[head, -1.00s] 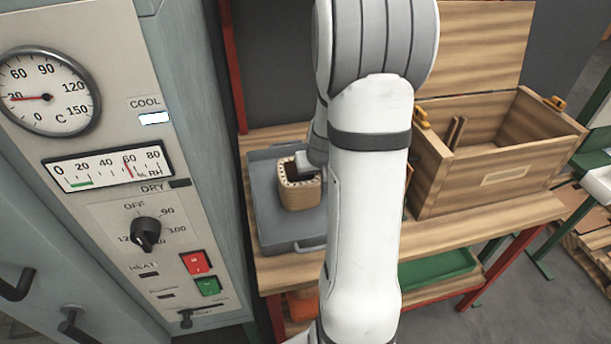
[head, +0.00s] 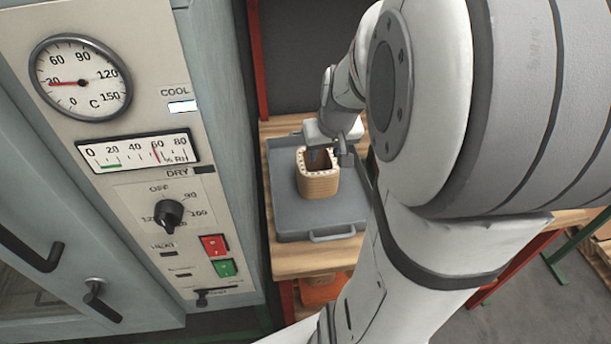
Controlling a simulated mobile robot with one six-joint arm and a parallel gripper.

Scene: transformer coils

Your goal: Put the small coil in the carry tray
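The small coil (head: 318,184), a tan ribbed block with a dark hollow and a pale studded top rim, stands upright in the grey carry tray (head: 288,222). The tray lies on the wooden bench, its front handle facing me. My gripper (head: 329,153) is at the coil's back right, pointing down. Its fingers look spread apart, one by the hollow and one to the right of the coil. Whether either finger touches the coil is hard to see. My arm hides the tray's right part.
A grey-green oven cabinet (head: 223,110) with gauges, a knob and switches stands close on the left. The wooden bench (head: 300,262) has a red frame. An orange item (head: 322,290) is below it. My arm covers most of the right side.

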